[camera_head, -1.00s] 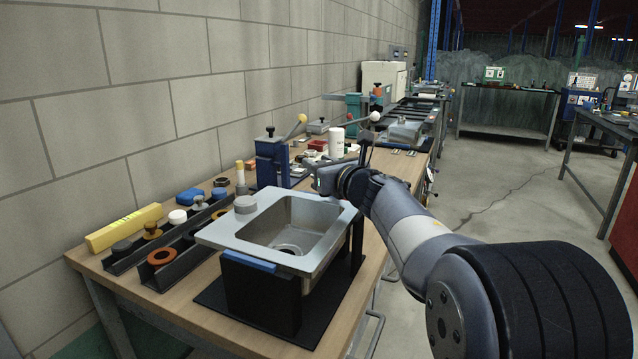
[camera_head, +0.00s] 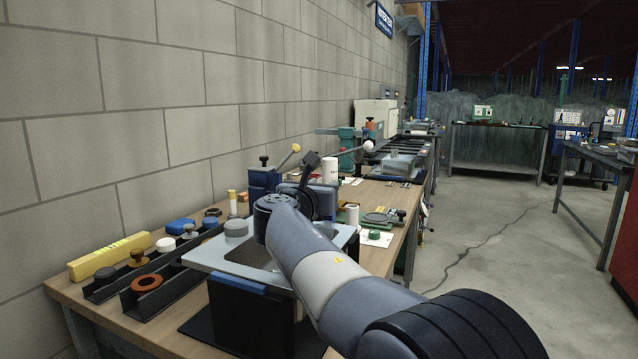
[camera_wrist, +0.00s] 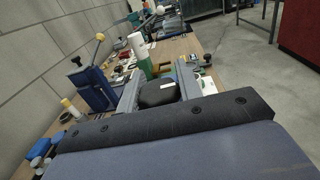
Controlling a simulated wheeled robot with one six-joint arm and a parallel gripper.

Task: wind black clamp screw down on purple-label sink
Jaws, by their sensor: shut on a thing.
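My gripper (camera_wrist: 158,82) shows in the wrist view with its two grey fingers closed on the sides of a black rounded knob (camera_wrist: 158,95). In the head view my arm hides the fingers and the knob. A grey metal sink (camera_head: 205,259) sits on a black stand (camera_head: 245,318) at the front of the bench, with a grey round piece (camera_head: 236,228) on its rim corner. My arm crosses over its basin and hides much of it. I make out no purple label. Another sink (camera_head: 398,165) stands farther back.
A blue lever press (camera_head: 263,179) stands behind the near sink and shows in the wrist view (camera_wrist: 95,90). A yellow box (camera_head: 110,257) and dark racks with round parts lie left. A white cylinder (camera_head: 330,170) stands behind my arm. The aisle floor (camera_head: 490,240) is clear.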

